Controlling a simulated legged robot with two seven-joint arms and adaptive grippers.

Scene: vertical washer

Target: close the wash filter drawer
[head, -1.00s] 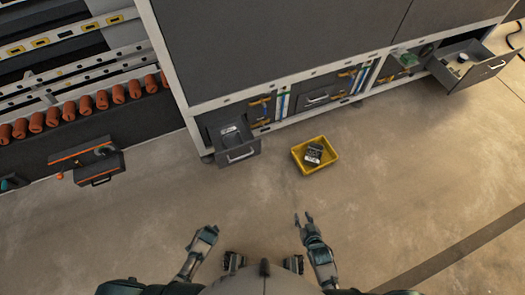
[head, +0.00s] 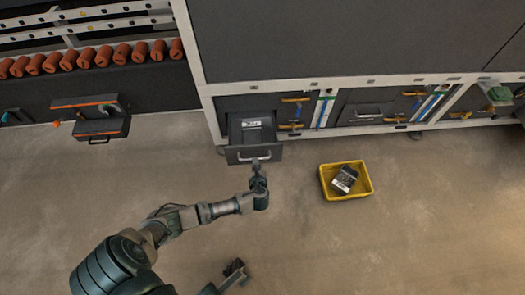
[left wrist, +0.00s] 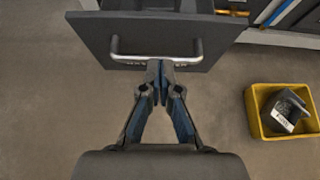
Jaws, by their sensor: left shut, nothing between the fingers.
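The wash filter drawer (head: 240,154) is dark grey and stands pulled out at the lower left of the large grey cabinet, with a light-labelled object inside it. In the left wrist view the drawer front (left wrist: 85,35) fills the top, with a silver bar handle (left wrist: 116,45) and partly hidden lettering beneath it. My left gripper (head: 257,165) is just in front of the drawer front, at the handle. In the left wrist view it is shut (left wrist: 159,66), with its tips overlapping the handle's lower edge; I cannot tell whether they touch.
A yellow bin (head: 368,190) with a dark object in it sits on the floor right of the drawer. A dark orange-trimmed box with a handle (head: 105,128) juts out at the left. Another closed drawer (head: 365,110) is to the right. The floor between is clear.

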